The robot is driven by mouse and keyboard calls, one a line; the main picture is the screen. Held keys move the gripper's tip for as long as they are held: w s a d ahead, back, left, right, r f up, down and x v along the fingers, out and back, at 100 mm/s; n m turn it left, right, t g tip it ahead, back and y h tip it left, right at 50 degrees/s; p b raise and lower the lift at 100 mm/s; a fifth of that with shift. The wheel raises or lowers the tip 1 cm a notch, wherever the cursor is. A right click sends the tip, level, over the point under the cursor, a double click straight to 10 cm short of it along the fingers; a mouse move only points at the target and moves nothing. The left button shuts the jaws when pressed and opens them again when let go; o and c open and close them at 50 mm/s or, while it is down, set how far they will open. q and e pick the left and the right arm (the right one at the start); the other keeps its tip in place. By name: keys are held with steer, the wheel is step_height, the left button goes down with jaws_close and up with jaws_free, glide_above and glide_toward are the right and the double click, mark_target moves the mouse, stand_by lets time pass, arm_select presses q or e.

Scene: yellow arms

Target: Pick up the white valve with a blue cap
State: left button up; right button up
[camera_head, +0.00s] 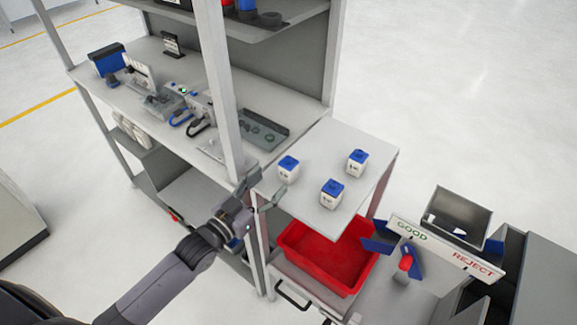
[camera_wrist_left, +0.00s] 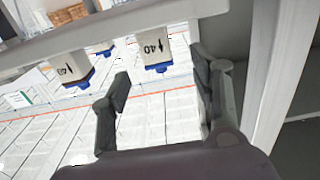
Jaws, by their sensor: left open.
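Three white valves with blue caps stand upright on the light grey side shelf in the head view: a left one (camera_head: 288,170), a front one (camera_head: 331,195) and a back right one (camera_head: 356,163). My left gripper (camera_head: 262,192) is open and empty just left of the left valve, at the shelf's edge. In the left wrist view, which looks upside down, one valve (camera_wrist_left: 154,42) lies ahead between the open fingertips (camera_wrist_left: 160,76), apart from them. Another valve (camera_wrist_left: 73,65) shows to its left, with a third partly hidden behind. My right gripper is not in view.
A workbench (camera_head: 150,120) with upright posts and fixtures stands left of the shelf, one post (camera_head: 222,100) close to my left gripper. A red bin (camera_head: 325,262) sits below the shelf. A GOOD/REJECT sign (camera_head: 445,248) and a metal box (camera_head: 456,215) are at right.

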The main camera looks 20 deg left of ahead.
mark_target(284, 171)
arm_select(q)
steer(key=x, duration=0.3)
steer(key=shift+d, duration=0.15)
steer(key=p+x, duration=0.2)
steer(key=x, duration=0.3)
steer(key=shift+f, duration=0.1)
steer(key=shift+w+d+f, duration=0.1)
steer(key=shift+w+d, duration=0.05)
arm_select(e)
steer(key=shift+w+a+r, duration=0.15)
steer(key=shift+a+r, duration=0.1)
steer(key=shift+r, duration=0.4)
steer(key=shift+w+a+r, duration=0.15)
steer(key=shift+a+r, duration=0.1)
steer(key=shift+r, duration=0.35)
arm_select(q)
steer(key=shift+c, duration=0.2)
steer(key=c, duration=1.2)
steer(key=shift+c, duration=0.2)
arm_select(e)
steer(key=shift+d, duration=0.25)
